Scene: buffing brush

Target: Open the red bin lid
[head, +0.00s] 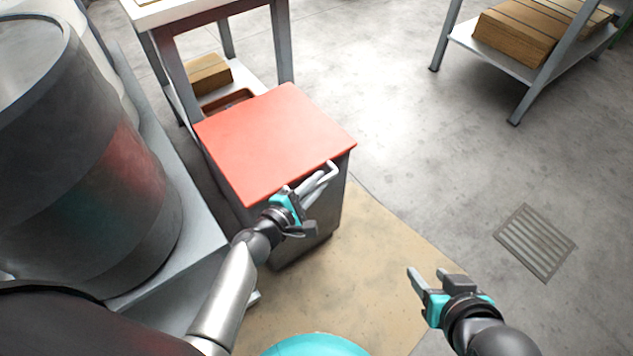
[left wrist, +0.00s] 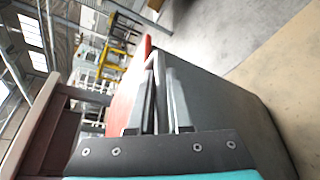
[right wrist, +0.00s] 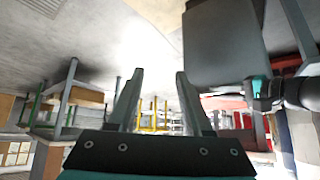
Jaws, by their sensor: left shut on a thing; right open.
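The red bin lid (head: 275,140) lies flat on top of the grey bin (head: 300,230) and looks closed. A pale metal handle (head: 333,168) shows at the lid's front edge. My left gripper (head: 318,185) is at this edge, shut on the handle. In the left wrist view its fingers (left wrist: 160,100) sit on either side of a grey bar, beside the red lid (left wrist: 125,92) and the grey bin wall (left wrist: 225,110). My right gripper (head: 428,276) is open and empty, low to the right of the bin. Its open fingers also show in the right wrist view (right wrist: 158,95).
A large grey drum (head: 80,170) stands on a platform left of the bin. A table (head: 185,12) with a lower shelf is behind the bin. The floor right of the bin is open, with a drain grate (head: 535,241).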

